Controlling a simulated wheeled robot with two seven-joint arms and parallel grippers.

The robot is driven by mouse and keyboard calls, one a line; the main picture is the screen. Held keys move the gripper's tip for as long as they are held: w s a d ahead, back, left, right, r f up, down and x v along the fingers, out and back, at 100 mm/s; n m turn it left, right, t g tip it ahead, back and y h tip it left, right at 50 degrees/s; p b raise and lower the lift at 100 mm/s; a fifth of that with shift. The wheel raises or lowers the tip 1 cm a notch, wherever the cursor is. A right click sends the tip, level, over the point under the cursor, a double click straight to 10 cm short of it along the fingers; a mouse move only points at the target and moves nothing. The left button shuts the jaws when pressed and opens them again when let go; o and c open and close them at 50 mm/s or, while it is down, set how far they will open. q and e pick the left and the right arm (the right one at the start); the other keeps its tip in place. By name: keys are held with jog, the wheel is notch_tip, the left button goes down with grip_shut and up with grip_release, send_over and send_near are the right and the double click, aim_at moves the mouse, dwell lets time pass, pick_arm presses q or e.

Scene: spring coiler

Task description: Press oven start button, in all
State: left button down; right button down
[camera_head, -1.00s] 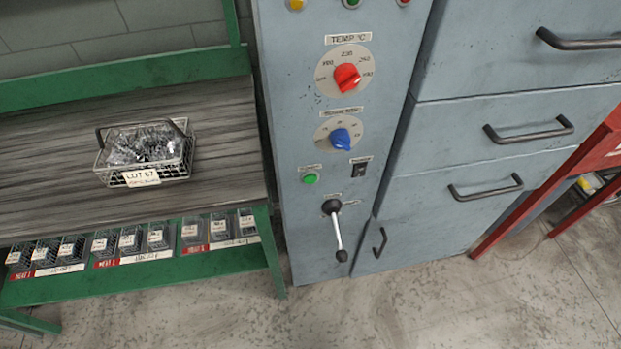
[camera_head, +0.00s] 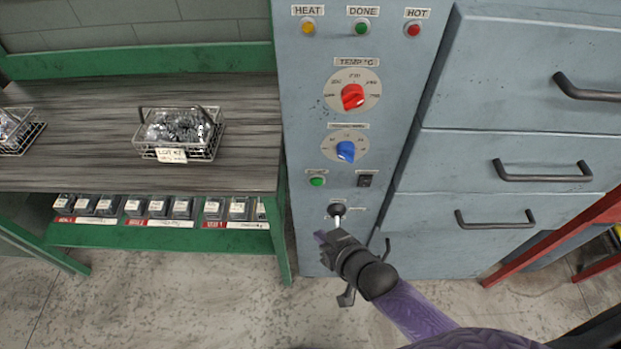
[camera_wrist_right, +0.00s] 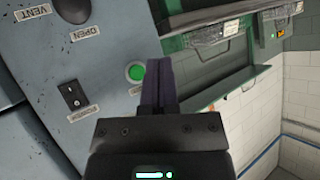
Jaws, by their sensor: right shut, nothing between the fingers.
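The green start button (camera_head: 317,182) sits low on the grey oven's control panel (camera_head: 300,150), below the blue dial. It also shows in the right wrist view (camera_wrist_right: 135,73), just left of the purple fingertips. My right gripper (camera_head: 321,236) is shut and empty, below the button in the head view and in front of the panel's lower part. The fingers also show in the right wrist view (camera_wrist_right: 158,66). I cannot tell the gap between fingertips and panel, but the button looks uncovered. My left gripper is not in view.
A black-knobbed vent lever (camera_head: 336,210) is just above my right gripper, which partly hides it. A power switch (camera_head: 366,179) is right of the button. A red dial (camera_head: 353,97) and blue dial (camera_head: 346,151) are above. A wire basket (camera_head: 180,151) stands on the bench left.

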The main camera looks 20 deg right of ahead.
aim_at(317, 182)
jog(key=shift+w+a+r, duration=0.2)
jog(key=shift+r, duration=0.2)
jog(key=shift+w+a+r, duration=0.15)
jog(key=shift+r, duration=0.25)
jog(key=w+d+b, duration=0.2)
jog(key=w+b, duration=0.3)
jog(key=w, duration=0.3)
jog(key=shift+w+d, duration=0.2)
jog(key=shift+w, duration=0.05)
dwell(0.6)
jog(key=shift+w, duration=0.1)
dwell(0.8)
jog(key=shift+w+d, duration=0.1)
jog(key=shift+w, duration=0.2)
